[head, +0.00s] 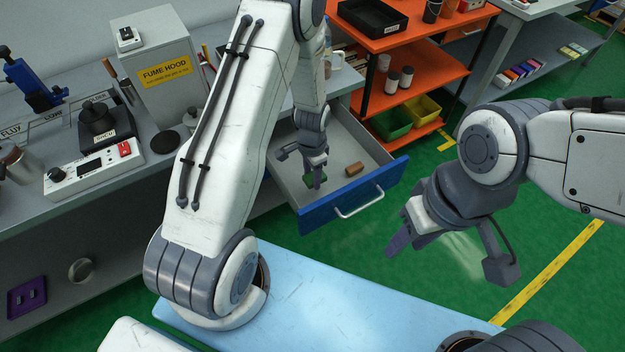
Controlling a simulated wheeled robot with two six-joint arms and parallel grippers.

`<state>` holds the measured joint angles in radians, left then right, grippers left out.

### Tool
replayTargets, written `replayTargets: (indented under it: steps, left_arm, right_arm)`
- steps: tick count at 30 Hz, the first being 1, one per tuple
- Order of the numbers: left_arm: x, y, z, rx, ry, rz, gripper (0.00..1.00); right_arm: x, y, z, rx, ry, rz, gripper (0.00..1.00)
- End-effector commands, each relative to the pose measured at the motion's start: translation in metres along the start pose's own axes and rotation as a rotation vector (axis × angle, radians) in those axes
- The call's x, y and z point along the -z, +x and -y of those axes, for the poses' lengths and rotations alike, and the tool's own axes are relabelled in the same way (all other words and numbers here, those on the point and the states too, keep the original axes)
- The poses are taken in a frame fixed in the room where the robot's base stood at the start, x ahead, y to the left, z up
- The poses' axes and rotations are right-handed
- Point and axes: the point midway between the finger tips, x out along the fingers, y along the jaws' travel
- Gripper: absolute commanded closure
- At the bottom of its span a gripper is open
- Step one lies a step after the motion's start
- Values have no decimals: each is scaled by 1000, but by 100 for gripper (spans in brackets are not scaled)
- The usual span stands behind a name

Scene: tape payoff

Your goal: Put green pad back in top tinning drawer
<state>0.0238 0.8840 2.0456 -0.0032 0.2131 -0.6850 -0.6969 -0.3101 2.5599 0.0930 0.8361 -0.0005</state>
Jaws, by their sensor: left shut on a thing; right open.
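The drawer (350,209) with a blue front and a pale handle stands pulled open below the grey bench. My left gripper (315,180) reaches down over the open drawer, shut on the green pad (308,181), which is partly hidden by the fingers. I cannot tell whether the pad touches the drawer floor. A brown block (354,170) lies in the drawer, to the right of the pad. My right gripper (405,236) is open and empty over the green floor, to the right of the drawer front.
An orange shelf (420,90) with green and yellow bins stands close behind the drawer. The fume hood box (165,70), a white control unit (92,170) and other tools crowd the bench at left.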

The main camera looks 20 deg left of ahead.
Motion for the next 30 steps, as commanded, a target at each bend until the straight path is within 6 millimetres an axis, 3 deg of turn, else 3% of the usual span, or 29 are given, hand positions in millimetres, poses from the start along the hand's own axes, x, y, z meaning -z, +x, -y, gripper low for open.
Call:
replayTargets:
  steps: [9,22,23,25,30]
  left_arm:
    - [-1,40,0,-2,-2,2,100]
    - [0,49,0,0,-2,0,100]
    - [0,49,0,0,-2,0,46]
    - [0,48,0,0,-2,0,19]
    - [0,48,0,0,-2,0,19]
  right_arm:
    - [0,-4,0,0,0,0,56]
    - [0,0,0,0,0,0,56]
    - [0,0,0,0,0,1,56]
    - [0,-1,0,0,0,0,56]
    - [0,-1,0,0,0,0,56]
